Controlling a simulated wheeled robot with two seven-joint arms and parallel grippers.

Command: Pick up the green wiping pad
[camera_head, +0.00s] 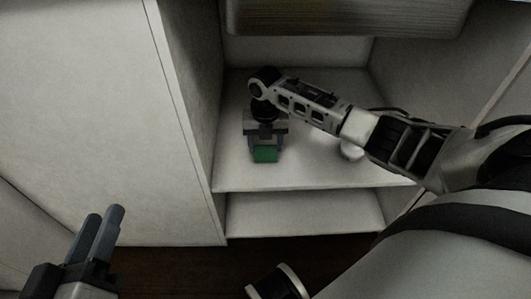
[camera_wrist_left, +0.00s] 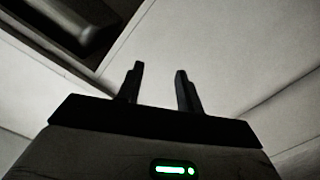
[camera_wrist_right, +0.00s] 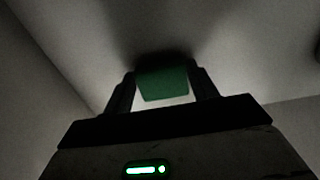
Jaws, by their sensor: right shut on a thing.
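The green wiping pad (camera_head: 265,155) is in the open cupboard, at the tip of my right gripper (camera_head: 266,146). In the right wrist view the pad (camera_wrist_right: 163,83) sits between the two fingers of my right gripper (camera_wrist_right: 163,88), which are shut on it. I cannot tell whether the pad touches the shelf. My left gripper (camera_head: 108,217) is outside the cupboard at the lower left, in front of a pale panel. In the left wrist view its two fingers (camera_wrist_left: 157,85) stand apart with nothing between them.
The cupboard shelf (camera_head: 335,178) has side walls close to my right arm. A small white round object (camera_head: 351,152) stands on the shelf, partly hidden by my arm. A lower compartment (camera_head: 300,215) looks empty. A grey slab (camera_head: 345,15) overhangs at the top.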

